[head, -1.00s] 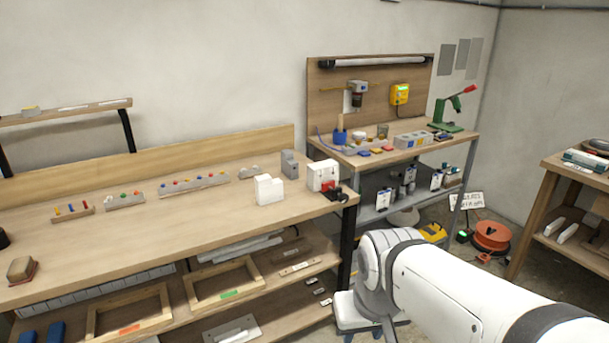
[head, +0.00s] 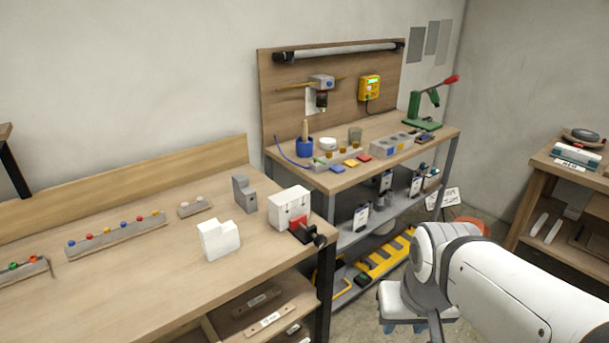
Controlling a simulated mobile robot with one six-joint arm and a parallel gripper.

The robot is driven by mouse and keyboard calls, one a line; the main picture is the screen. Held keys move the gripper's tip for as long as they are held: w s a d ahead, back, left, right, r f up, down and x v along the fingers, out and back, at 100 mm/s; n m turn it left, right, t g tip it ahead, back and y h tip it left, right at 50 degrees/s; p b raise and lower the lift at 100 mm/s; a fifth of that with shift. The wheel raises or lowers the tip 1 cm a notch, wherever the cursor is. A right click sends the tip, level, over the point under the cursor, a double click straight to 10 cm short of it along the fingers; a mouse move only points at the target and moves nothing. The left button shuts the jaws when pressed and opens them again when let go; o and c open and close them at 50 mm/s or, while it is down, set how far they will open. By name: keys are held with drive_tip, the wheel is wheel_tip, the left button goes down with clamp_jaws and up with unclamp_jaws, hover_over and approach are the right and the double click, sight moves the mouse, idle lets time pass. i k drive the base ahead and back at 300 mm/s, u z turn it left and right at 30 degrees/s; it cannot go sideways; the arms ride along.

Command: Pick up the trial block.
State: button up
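Several blocks stand on the wooden bench, and I cannot tell for certain which is the trial block. A white stepped block (head: 218,241) stands upright and free near the bench's front right part. A grey stepped block (head: 244,195) stands behind it, near the back board. A larger white block (head: 290,209) stands to the right, beside a red and black clamp-like device (head: 306,230). My white arm reaches in from the lower right, to the right of the bench and away from these blocks. I cannot make out my gripper's fingers.
Grey strips with coloured knobs (head: 116,236) lie along the bench's left. The bench's front left top is clear. Another table (head: 545,165) stands far right.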

sight(284, 206)
drive_tip(key=u, duration=0.1)
drive_tip(key=i, duration=1.05)
drive_tip(key=u, duration=0.65)
